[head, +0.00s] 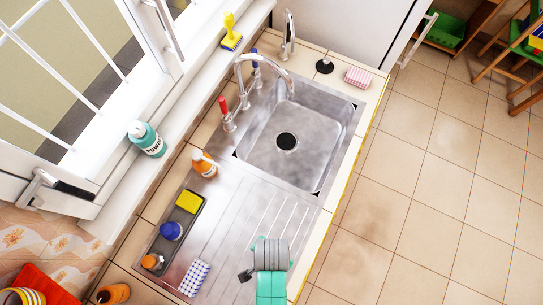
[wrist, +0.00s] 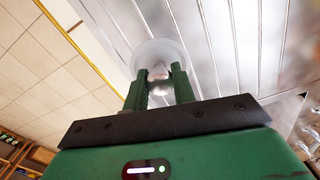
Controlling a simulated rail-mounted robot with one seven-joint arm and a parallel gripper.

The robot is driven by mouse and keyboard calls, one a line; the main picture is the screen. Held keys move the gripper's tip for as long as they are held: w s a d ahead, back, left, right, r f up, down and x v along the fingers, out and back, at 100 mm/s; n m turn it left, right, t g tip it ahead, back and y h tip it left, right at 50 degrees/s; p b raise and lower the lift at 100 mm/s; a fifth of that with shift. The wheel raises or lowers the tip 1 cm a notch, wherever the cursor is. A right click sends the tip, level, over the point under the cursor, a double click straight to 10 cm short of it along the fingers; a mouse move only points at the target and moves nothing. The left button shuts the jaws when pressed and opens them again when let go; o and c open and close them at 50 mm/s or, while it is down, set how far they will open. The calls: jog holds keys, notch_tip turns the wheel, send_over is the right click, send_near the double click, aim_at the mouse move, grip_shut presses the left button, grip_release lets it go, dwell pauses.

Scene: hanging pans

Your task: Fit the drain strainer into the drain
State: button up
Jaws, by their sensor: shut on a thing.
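The drain (head: 287,141) is a dark round opening in the floor of the steel sink basin (head: 265,160), in the head view. In the wrist view my gripper (wrist: 162,78) has its green fingers shut on a pale round disc with a shiny metal knob, which looks like the drain strainer (wrist: 152,50). The disc is just beyond the fingertips, over the ribbed steel drainboard. In the head view my arm's end is over the near end of the drainboard, apart from the basin and drain. The fingers and strainer are hidden there.
A tap (head: 262,68) arches over the basin's back left. A dark disc (head: 325,65) and pink sponge (head: 358,77) lie beyond the basin.

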jog(key=shift+s+f, duration=0.25)
jog(key=shift+s, duration=0.25)
jog(key=w, duration=0.5)
jog(key=w+f, duration=0.1)
jog(key=w, duration=1)
jog(key=shift+f, duration=0.2)
jog(key=shift+w+f, duration=0.1)
jog(key=shift+f, duration=1.7)
jog(key=shift+f, duration=0.15)
jog(key=o, duration=1)
notch_tip(320, 180, up, 12)
jog(key=p, duration=0.1)
jog(key=shift+r, duration=0.2)
